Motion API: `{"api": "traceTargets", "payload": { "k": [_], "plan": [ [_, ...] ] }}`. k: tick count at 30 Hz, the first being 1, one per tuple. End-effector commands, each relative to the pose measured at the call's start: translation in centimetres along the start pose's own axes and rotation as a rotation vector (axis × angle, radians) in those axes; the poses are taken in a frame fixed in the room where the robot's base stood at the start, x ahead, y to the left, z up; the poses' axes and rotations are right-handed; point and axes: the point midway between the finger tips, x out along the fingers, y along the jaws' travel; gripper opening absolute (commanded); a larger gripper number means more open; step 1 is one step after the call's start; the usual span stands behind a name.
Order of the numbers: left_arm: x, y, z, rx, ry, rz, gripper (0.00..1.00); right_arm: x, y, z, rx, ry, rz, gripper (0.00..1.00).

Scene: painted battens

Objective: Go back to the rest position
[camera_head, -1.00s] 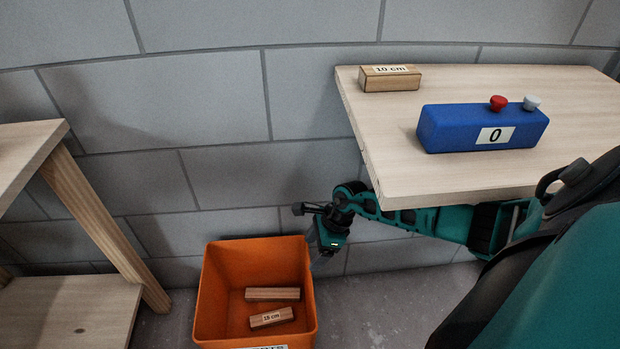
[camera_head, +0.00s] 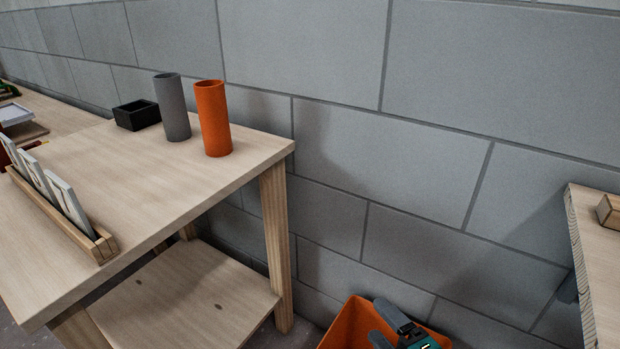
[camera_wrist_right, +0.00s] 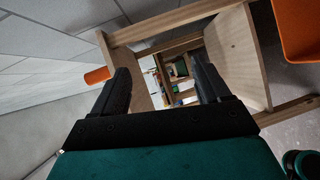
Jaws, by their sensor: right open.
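My right gripper (camera_head: 390,332) shows at the bottom of the head view, in front of the orange bin (camera_head: 345,325), which is cut off by the lower edge. In the right wrist view my right gripper (camera_wrist_right: 160,85) has its two black fingers wide apart with nothing between them. The orange bin (camera_wrist_right: 298,30) also shows there at the top right. My left gripper is in neither view. A batten (camera_head: 607,211) lies on the table at the right edge of the head view.
A wooden table (camera_head: 150,185) with a lower shelf (camera_head: 190,300) stands at the left. It carries an orange cylinder (camera_head: 213,118), a grey cylinder (camera_head: 172,107), a black box (camera_head: 137,115) and a card rack (camera_head: 60,215). Another table (camera_head: 597,270) stands at the right, against the block wall.

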Motion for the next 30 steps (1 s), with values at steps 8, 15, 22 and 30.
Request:
{"api": "traceTargets", "payload": {
  "k": [8,15,22,30],
  "plan": [
    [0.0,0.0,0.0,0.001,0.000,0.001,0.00,-5.5,-1.8,-1.0,1.055,-0.349,-0.087,0.76],
    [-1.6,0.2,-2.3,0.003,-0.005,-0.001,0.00,-9.3,-0.7,-3.7,1.553,-0.487,-0.180,0.76],
    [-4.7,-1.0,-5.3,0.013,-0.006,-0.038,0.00,-10.8,3.4,-3.3,1.531,-0.512,-0.163,0.76],
    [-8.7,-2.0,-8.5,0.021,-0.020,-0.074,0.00,-13.1,8.2,-2.8,1.508,-0.542,-0.145,0.76]
  ]
}}
